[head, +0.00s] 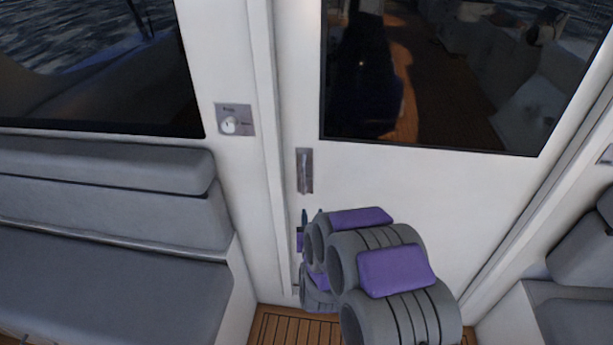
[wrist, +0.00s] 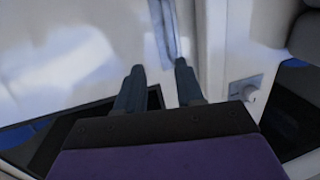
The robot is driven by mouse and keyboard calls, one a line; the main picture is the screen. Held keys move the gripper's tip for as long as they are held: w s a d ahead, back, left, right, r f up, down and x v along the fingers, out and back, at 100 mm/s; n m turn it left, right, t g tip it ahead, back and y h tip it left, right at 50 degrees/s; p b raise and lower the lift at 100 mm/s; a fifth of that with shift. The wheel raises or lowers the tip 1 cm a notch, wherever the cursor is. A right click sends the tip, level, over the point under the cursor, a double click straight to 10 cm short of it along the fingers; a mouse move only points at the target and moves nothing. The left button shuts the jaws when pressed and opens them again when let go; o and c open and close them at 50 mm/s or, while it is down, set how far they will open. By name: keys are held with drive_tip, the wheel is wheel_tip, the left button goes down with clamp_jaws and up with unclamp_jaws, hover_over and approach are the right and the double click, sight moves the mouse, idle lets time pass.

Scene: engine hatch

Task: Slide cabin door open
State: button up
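The white cabin door (head: 420,190) has a large dark window and stands in its frame, apparently closed. Its recessed metal handle (head: 305,171) is upright near the door's left edge. In the wrist view the handle (wrist: 164,32) lies just beyond the fingertips. My gripper (head: 312,214) is below the handle in the head view, partly hidden by my arm. In the wrist view my gripper (wrist: 159,67) has two dark fingers spread apart with nothing between them. I cannot tell whether a finger touches the door.
A switch panel with a round knob (head: 229,124) is on the wall left of the door; the wrist view shows it too (wrist: 248,92). Grey cushioned seats (head: 100,235) stand at left, and another seat (head: 575,300) at right. Wooden floor (head: 285,328) shows below.

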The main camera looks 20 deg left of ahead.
drive_tip(key=a, duration=0.4)
approach(303, 180)
drive_tip(key=shift+t+y, duration=0.3)
drive_tip(key=shift+t, duration=0.1)
drive_tip(key=b+x, duration=0.1)
drive_tip(key=x, duration=0.2)
drive_tip(key=b+x, duration=0.1)
drive_tip(key=x, duration=0.3)
drive_tip(key=f+b+x, duration=0.1)
drive_tip(key=x, duration=0.3)
drive_tip(key=shift+a, duration=0.3)
drive_tip(key=shift+s+a+f, duration=0.1)
drive_tip(key=shift+a, duration=0.15)
drive_tip(key=shift+d, duration=0.45)
drive_tip(key=shift+d+r, duration=0.3)
drive_tip(key=shift+d, duration=0.25)
drive_tip(key=shift+c, duration=1.2)
drive_tip(key=shift+a, duration=0.4)
clamp_jaws()
drive_tip(key=shift+f, duration=0.1)
